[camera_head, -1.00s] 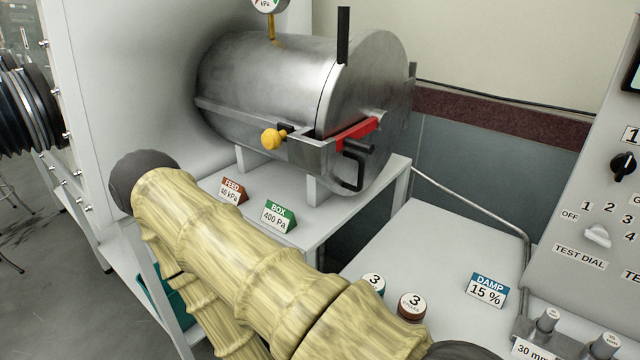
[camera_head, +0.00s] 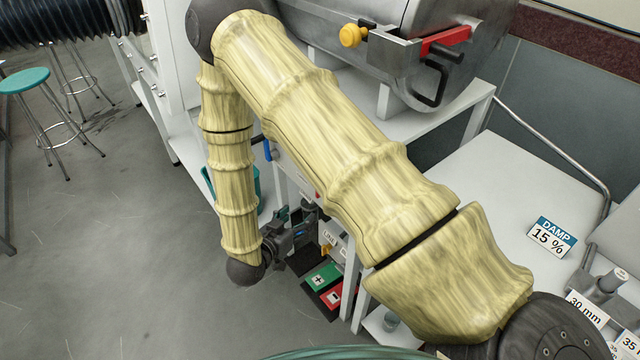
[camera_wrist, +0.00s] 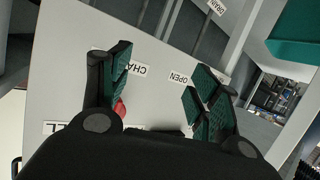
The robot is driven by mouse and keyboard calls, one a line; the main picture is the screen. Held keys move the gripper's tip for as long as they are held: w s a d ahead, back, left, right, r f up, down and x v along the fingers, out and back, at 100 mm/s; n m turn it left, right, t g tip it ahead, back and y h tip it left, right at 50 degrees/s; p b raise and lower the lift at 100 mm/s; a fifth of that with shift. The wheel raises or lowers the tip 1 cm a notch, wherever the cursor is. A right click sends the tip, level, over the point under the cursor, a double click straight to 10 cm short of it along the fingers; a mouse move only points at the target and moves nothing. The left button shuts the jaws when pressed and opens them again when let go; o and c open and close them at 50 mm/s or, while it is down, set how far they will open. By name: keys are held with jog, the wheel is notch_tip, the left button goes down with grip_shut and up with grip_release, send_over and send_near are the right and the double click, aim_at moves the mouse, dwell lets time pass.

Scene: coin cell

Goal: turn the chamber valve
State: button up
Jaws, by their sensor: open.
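In the wrist view my gripper (camera_wrist: 160,80) is open, its two green-padded fingers apart in front of a pale panel. A label starting "CHA" (camera_wrist: 138,67) is partly hidden by the left finger, and an "OPEN" label (camera_wrist: 178,77) sits beside the right finger. A small red part (camera_wrist: 119,108) shows beside the left finger, mostly hidden; I cannot tell whether it is the chamber valve's handle or whether the finger touches it. In the head view my gripper (camera_head: 306,215) is low beside the bench's underside, and no valve is clearly readable there.
A "DRAIN" label (camera_wrist: 216,6) is at the wrist view's top. In the head view, a blue handle (camera_head: 268,150) is above my gripper, and green and red signs (camera_head: 321,277) are below it. The metal chamber (camera_head: 400,40) stands on the bench. Open floor lies left.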

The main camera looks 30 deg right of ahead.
notch_tip(320, 180, up, 11)
jog(key=a+m+g+h, duration=0.3)
jog(key=m+g+h, duration=0.2)
jog(key=m+h, duration=0.1)
jog(key=shift+g, duration=0.3)
jog(key=d, duration=1)
jog(key=shift+d+f+p, duration=0.1)
jog(key=shift+d+p, duration=0.3)
jog(key=c, duration=1)
